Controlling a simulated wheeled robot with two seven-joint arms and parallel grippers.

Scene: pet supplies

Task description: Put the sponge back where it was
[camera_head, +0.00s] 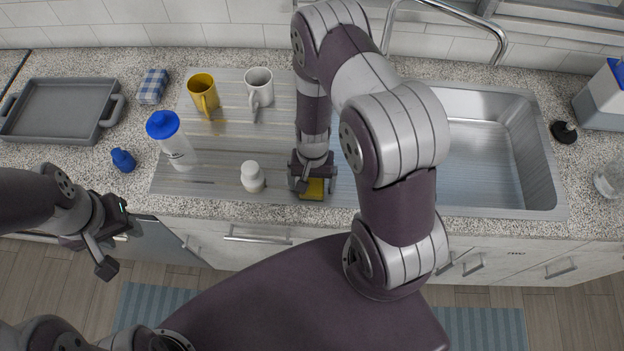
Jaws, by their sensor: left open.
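The yellow sponge (314,190) is at the front edge of the ribbed metal drainboard (225,140), just left of the sink basin. My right gripper (313,185) points down over it, with a finger at each side. The gripper's body hides the sponge's far part. I cannot tell whether the fingers press on the sponge or whether it rests on the drainboard. My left gripper (117,238) is open and empty, in front of the counter's edge at the left.
A grey tray (60,108), checkered block (153,86) and blue bottle (123,160) are left. The sink (490,150) looks empty.

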